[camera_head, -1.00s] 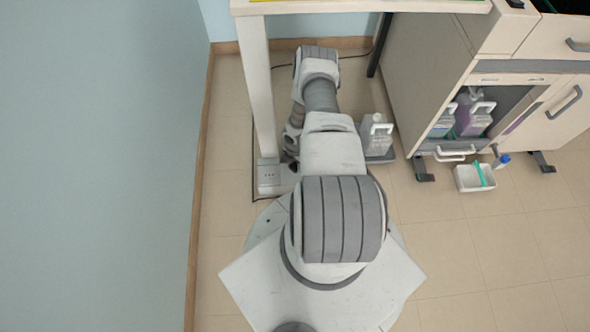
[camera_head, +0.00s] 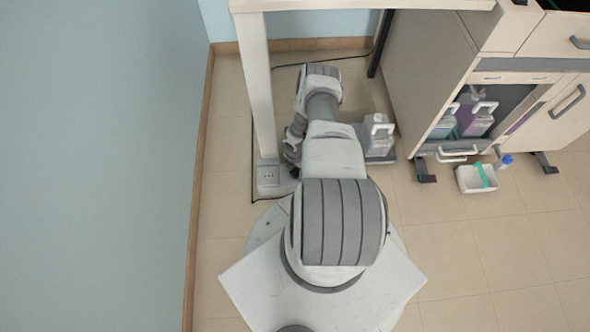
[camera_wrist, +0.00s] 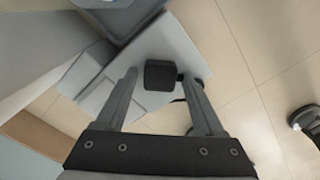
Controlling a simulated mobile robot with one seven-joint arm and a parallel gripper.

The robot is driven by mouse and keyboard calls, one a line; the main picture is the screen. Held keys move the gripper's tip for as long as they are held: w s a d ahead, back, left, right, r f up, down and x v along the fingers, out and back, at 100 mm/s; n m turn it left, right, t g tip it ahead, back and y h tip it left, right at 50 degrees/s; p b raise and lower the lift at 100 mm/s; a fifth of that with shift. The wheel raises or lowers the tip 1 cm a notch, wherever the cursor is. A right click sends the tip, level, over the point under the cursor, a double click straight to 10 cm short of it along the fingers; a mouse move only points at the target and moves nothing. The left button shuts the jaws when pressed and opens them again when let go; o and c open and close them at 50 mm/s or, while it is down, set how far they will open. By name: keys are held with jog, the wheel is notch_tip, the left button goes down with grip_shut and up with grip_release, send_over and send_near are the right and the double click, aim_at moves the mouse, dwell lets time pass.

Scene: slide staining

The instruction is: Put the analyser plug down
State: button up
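In the wrist view my gripper (camera_wrist: 160,85) has its two grey fingers spread apart. The black analyser plug (camera_wrist: 160,75) is between the fingertips, with a visible gap on its left side. A short dark piece shows at its right edge, close to the right finger. Behind the plug is a light grey surface (camera_wrist: 115,90); I cannot tell whether the plug touches it. In the head view my arm hides most of the gripper, which is low near the white socket box (camera_head: 268,180) on the floor. The plug cannot be made out there.
A white table leg (camera_head: 257,85) rises beside the socket box, near the blue wall (camera_head: 100,160). A cabinet (camera_head: 425,75) and a small white basin (camera_head: 470,180) are further right. Floor at lower right is clear.

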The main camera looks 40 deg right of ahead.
jog(key=shift+o, duration=0.2)
jog(key=shift+r, duration=0.65)
notch_tip(320, 180, up, 12)
jog(key=p, duration=0.5)
jog(key=shift+s+f, duration=0.1)
